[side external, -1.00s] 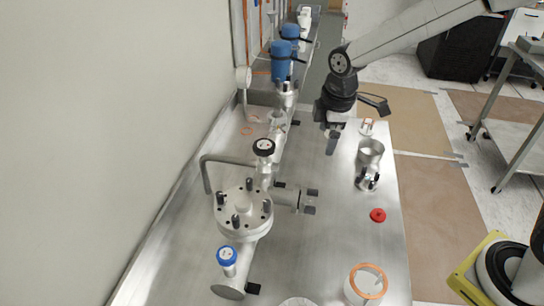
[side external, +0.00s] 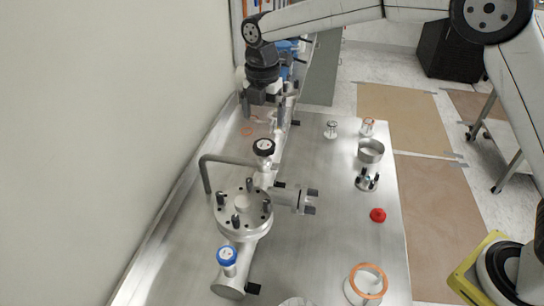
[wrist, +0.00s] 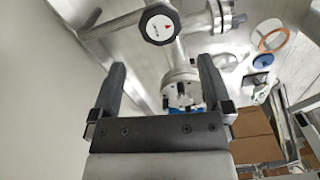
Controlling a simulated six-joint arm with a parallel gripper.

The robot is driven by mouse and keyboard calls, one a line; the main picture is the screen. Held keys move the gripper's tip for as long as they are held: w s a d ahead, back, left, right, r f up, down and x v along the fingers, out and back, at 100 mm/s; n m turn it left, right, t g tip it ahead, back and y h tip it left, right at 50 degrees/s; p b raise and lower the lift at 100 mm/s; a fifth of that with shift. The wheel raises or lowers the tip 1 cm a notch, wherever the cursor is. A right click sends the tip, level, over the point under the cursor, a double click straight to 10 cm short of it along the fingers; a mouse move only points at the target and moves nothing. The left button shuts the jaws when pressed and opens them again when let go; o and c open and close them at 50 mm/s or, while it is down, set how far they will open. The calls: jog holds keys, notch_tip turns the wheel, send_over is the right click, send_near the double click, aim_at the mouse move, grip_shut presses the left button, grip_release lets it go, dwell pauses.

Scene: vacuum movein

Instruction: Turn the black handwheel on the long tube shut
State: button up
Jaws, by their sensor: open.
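The black handwheel (side external: 264,147), with a pale centre label, sits on top of the metal tube line (side external: 267,180) behind the round bolted flange. In the wrist view the black handwheel (wrist: 159,24) shows near the top, with a white face and a red mark. My gripper (side external: 264,110) points down over the tube line, farther back than the handwheel and apart from it. In the wrist view my gripper (wrist: 162,66) has its two fingers spread with nothing held between them. My gripper hides part of the tube behind the handwheel.
A blue handwheel (side external: 227,256) stands nearer the camera. A bent pipe (side external: 225,159) rises left of the black handwheel, and a wall (side external: 120,120) runs along the left. A red cap (side external: 378,215), a metal cup (side external: 371,151) and an orange ring (side external: 368,281) stand on the right.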

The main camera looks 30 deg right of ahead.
aim_at(264, 144)
jog(key=shift+f, duration=3.95)
jog(key=c, duration=1.1)
jog(key=shift+m, duration=0.3)
